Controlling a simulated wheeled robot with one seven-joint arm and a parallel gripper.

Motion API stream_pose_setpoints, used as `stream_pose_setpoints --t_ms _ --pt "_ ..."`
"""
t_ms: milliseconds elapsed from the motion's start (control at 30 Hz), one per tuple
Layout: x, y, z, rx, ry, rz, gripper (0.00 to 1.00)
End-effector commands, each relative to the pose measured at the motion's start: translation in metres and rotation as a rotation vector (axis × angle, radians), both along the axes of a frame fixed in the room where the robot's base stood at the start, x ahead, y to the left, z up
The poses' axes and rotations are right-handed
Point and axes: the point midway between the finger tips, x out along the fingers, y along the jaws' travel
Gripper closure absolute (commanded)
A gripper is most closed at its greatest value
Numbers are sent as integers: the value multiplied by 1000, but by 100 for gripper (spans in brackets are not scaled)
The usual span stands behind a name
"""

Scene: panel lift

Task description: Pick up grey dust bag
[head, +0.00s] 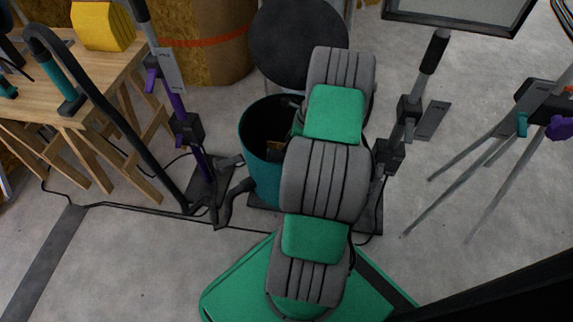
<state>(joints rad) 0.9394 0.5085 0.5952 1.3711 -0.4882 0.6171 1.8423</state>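I cannot make out a grey dust bag in the head view. A teal drum (262,182) stands open on the floor in the middle, with a dark inside. A dark round lid (297,38) stands up behind the drum. My grey and green arm reaches over the drum's right side and covers much of it. My gripper is hidden behind the arm links, so its fingers do not show.
A wooden workbench (75,90) with a yellow block (103,26) stands at left. A purple-handled upright stand (190,130) and a black hose (110,125) are left of the drum. A grey post (410,105) and a tripod (490,150) stand right. Cables cross the floor.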

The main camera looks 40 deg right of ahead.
Motion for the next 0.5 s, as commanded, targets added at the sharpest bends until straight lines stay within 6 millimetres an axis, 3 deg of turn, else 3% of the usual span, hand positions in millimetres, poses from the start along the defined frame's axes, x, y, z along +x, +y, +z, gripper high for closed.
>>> stream_pose_setpoints --t_ms 500 --pt "0 0 -5 0 0 0 69"
